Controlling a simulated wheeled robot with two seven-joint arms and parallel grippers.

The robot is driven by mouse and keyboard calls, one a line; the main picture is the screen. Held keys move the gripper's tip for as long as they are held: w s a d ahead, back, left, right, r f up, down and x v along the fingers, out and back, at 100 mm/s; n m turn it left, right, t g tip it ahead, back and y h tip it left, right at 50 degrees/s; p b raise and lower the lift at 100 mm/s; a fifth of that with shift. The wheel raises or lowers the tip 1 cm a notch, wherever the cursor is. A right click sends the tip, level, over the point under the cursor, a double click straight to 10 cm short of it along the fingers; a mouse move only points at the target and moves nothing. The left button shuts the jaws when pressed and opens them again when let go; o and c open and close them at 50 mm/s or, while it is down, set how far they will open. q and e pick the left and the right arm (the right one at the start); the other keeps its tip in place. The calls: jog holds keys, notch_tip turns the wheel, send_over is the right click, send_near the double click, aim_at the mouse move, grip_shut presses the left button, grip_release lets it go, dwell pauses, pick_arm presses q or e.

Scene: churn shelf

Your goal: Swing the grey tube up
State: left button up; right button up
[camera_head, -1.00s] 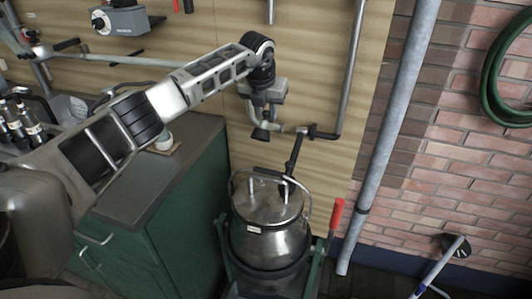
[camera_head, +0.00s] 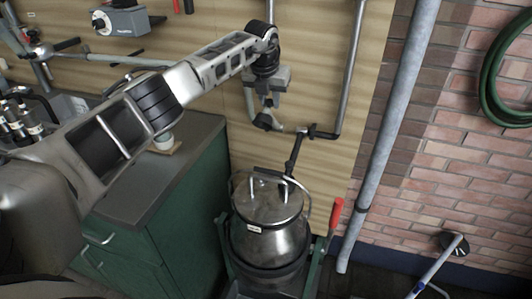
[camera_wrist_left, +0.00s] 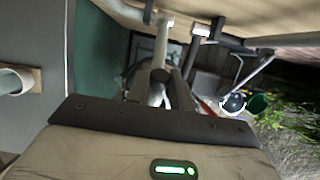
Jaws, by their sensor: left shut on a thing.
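The pale grey tube (camera_wrist_left: 162,42) lies between the two dark fingers of my left gripper (camera_wrist_left: 159,82) in the left wrist view, running away from me towards the wall fittings. In the head view my left gripper (camera_head: 266,118) is at the wooden wall, above the metal churn and left of the dark clamp (camera_head: 312,132). Part of the grey tube (camera_head: 250,102) shows beside the gripper there; the rest is partly hidden by the hand. The gripper is shut on the tube. My right gripper is in neither view.
The lidded metal churn (camera_head: 268,238) stands below in a green frame with a red handle (camera_head: 336,216). A dark pipe (camera_head: 295,155) slants from the clamp to its lid. A green cabinet (camera_head: 165,230) stands left. A long grey pipe (camera_head: 392,130) leans right.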

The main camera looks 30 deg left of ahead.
pick_arm(q)
jog(key=shift+w+a+r, duration=0.15)
jog(key=shift+w+r, duration=0.25)
jog(key=shift+w, duration=0.35)
jog(key=shift+w+a+r, duration=0.15)
jog(key=shift+w+r, duration=0.2)
jog(key=shift+w, duration=0.35)
jog(key=o, duration=0.8)
jog(key=shift+p+v, duration=0.55)
jog(key=shift+v, duration=2.9)
jog(key=shift+s, duration=0.15)
